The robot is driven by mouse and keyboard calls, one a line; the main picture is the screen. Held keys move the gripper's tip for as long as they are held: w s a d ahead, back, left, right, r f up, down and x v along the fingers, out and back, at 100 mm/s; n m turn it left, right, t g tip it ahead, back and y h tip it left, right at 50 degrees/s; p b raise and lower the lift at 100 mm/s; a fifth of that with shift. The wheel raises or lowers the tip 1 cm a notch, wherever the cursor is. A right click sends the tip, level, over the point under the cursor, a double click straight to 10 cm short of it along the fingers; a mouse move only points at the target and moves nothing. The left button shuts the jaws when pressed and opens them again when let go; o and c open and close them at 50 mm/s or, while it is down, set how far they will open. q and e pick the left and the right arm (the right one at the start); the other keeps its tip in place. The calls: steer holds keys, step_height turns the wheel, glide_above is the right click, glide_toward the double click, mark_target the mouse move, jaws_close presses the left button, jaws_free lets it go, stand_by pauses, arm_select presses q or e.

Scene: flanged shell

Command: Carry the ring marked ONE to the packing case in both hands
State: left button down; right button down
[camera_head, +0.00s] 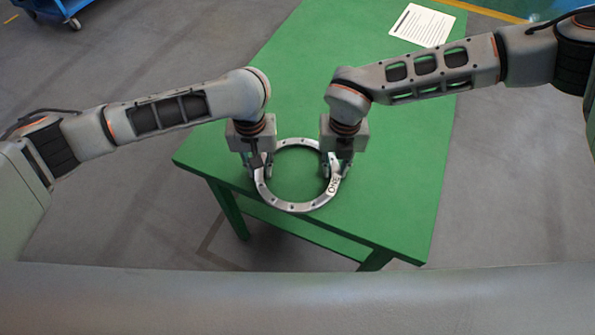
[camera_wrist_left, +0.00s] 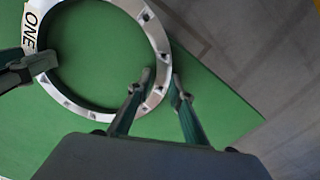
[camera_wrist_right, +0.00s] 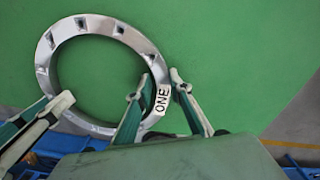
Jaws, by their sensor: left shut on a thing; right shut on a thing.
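The metal ring marked ONE (camera_head: 292,207) is a silver flanged ring with several holes, over the front part of the green table (camera_head: 300,90). Its ONE label also shows in the right wrist view (camera_wrist_right: 162,99). My left gripper (camera_head: 259,170) is shut on the ring's left rim; the rim also passes between its fingers in the left wrist view (camera_wrist_left: 162,85). My right gripper (camera_head: 337,172) is shut on the right rim beside the label. I cannot tell whether the ring touches the table. The packing case is not in view.
A white printed sheet (camera_head: 422,25) lies at the table's far right. A blue cart (camera_head: 55,10) stands on the grey floor at the upper left. The table's middle is clear behind the ring.

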arm_select(q)
steer(key=shift+w+r, duration=0.1)
steer(key=shift+r, duration=0.15)
arm_select(e)
steer(key=shift+w+r, duration=0.15)
steer(key=shift+r, duration=0.1)
